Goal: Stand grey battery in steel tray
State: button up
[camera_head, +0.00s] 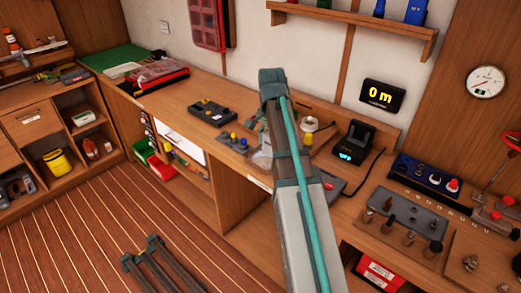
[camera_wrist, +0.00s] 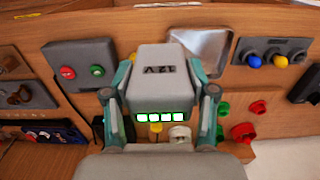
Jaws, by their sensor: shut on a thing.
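A grey battery (camera_wrist: 160,90) marked "12V", with a row of lit green bars, is clamped between the two teal-and-grey fingers of my gripper (camera_wrist: 160,76) in the wrist view. The steel tray (camera_wrist: 205,42) is a shiny shallow tray just beyond the battery. The battery covers part of its left side, and I cannot tell the height between them.
In the wrist view a grey box (camera_wrist: 82,68) with red and green buttons stands left of the battery. A knobbed panel (camera_wrist: 273,55) and red and green pieces (camera_wrist: 243,131) lie to the right. A dark device (camera_head: 355,148) with a lit display stands on the bench.

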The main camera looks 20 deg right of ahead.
jog(key=shift+w+d+f+p, duration=0.25)
jog(key=shift+w+f+p, duration=0.3)
jog(key=shift+w+f, duration=1.1)
jog(key=shift+w+d+f+p, duration=0.3)
jog(key=shift+w+f+p, duration=0.3)
jog(key=shift+w+f, duration=1.1)
jog(key=shift+w+d+f+p, duration=0.25)
jog(key=shift+w+f+p, duration=0.3)
jog(key=shift+w+f, duration=1.1)
jog(key=shift+s+f, duration=0.5)
jog(key=shift+f, duration=0.05)
jog(key=o, duration=1.4)
jog(key=shift+r+b, duration=1.35)
jog(key=shift+r, duration=4.8)
